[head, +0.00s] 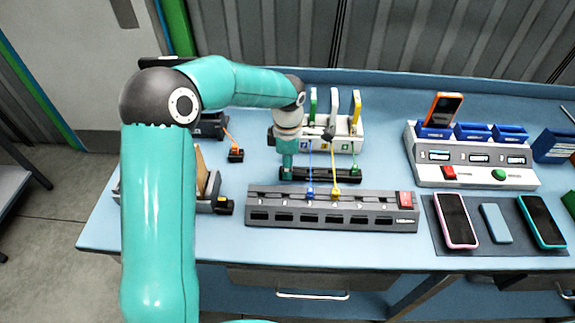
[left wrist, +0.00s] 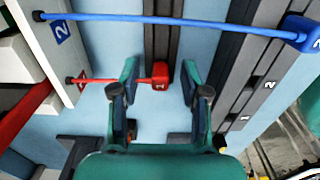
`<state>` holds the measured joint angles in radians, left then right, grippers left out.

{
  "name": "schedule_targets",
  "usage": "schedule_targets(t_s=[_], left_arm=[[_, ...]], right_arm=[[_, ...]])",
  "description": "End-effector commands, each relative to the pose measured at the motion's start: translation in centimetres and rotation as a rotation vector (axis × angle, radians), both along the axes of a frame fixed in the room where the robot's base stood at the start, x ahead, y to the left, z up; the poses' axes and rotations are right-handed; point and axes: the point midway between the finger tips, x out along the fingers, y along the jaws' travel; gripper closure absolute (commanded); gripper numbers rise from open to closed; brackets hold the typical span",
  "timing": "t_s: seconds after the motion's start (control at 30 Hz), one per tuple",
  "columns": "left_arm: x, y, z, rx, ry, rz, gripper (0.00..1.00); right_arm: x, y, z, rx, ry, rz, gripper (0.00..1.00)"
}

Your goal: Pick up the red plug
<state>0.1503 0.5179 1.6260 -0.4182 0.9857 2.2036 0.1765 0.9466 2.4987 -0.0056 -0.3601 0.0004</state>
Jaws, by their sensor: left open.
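The red plug (left wrist: 161,75) shows in the left wrist view, on a red cable from a white panel (left wrist: 50,50). It sits at the end of a dark rail (left wrist: 160,35). My left gripper (left wrist: 160,84) is open, with one finger on each side of the plug and a gap visible on both sides. In the head view my left gripper (head: 287,168) points down at the left end of the dark rail (head: 325,175) and hides the red plug. My right gripper is not in view.
A blue plug (head: 309,192) and a yellow plug (head: 334,190) sit at the grey socket strip (head: 330,222). A green plug (head: 355,169) is on the rail. The blue cable (left wrist: 180,19) crosses close by.

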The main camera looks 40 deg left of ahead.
Motion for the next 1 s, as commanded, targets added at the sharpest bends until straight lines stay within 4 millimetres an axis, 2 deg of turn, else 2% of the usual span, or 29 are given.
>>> schedule_targets(t_s=[0.13,0.4,0.77,1.0], left_arm=[[0.0,0.0,0.0,0.0,0.0,0.0,0.54],[0.0,0.0,0.0,0.0,0.0,0.0,0.99],[0.0,0.0,0.1,0.001,-0.001,0.0,1.0],[0.1,0.0,1.4,0.002,-0.003,-0.001,1.0]], right_arm=[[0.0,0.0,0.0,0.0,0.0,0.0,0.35],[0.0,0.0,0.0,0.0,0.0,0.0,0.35],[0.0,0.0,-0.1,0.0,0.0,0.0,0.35],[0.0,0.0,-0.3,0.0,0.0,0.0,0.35]])
